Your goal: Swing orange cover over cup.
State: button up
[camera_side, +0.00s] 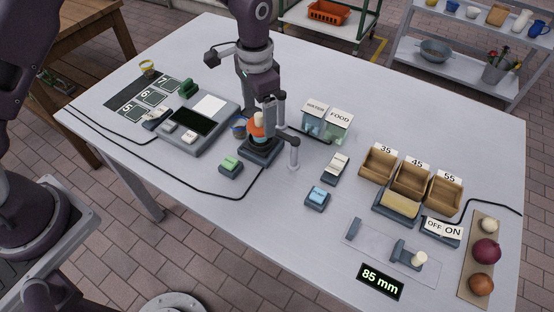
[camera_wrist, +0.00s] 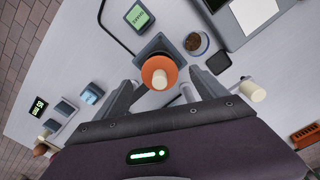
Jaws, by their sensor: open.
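The orange cover (camera_wrist: 161,62) is round with a cream knob (camera_wrist: 159,80) standing on it. It sits over a dark square base; in the side view the cover (camera_side: 256,131) is partly hidden by my arm. A small blue cup (camera_side: 238,127) stands just left of it, apart from it. In the wrist view the cup (camera_wrist: 196,43) is uncovered, with brown contents. My gripper (camera_wrist: 157,89) is open, its fingers spread on either side of the knob. I cannot tell whether they touch it.
A console (camera_side: 200,125) with a screen stands to the left. A green button (camera_side: 231,163) and a blue one (camera_side: 317,196) are nearby. WATER and FOOD boxes (camera_side: 327,122) stand at the back right. Wooden bins (camera_side: 410,180) are farther right. The front left table is mostly clear.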

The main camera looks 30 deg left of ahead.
jog(key=shift+r, duration=3.5)
jog(key=shift+r, duration=0.1)
jog(key=s+a+r+n+t, duration=0.1)
jog(key=s+a+r, duration=0.2)
jog(key=s+r, duration=0.4)
jog(key=s+a+r+n+t, duration=0.2)
jog(key=s+a+r, duration=0.2)
jog(key=s+r, duration=0.3)
jog(key=s+a+r+n+t, duration=0.1)
jog(key=s+a+n+t, duration=0.1)
jog(key=s, duration=1.3)
jog(key=shift+a+n+t, duration=0.3)
jog(key=shift+a+n, duration=0.2)
jog(key=shift+a, duration=0.2)
